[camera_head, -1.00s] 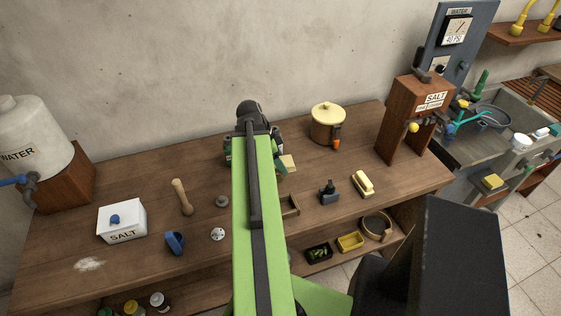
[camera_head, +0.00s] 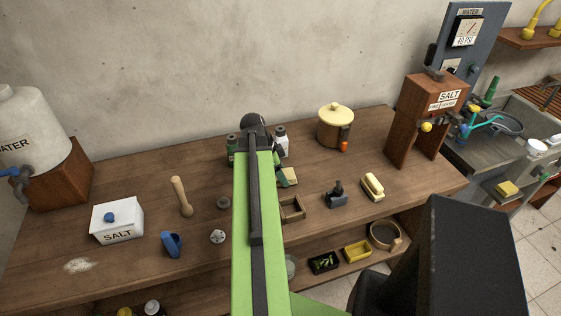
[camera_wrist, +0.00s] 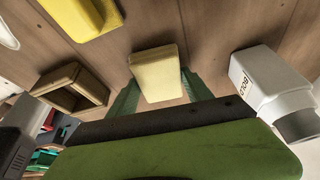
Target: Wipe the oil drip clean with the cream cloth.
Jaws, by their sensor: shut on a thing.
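The cream cloth (camera_head: 290,177) shows as a small pale block just right of my arm, over the back part of the wooden table. In the wrist view the cream cloth (camera_wrist: 157,75) sits between the green fingers of my gripper (camera_wrist: 158,92). My gripper is shut on it; in the head view my arm hides most of the gripper (camera_head: 281,174). I cannot tell whether the cloth touches the tabletop. I cannot make out an oil drip in either view.
A white bottle (camera_head: 281,143) stands close by, also in the wrist view (camera_wrist: 268,80). A salt box (camera_head: 117,220) and white powder (camera_head: 78,265) are left.

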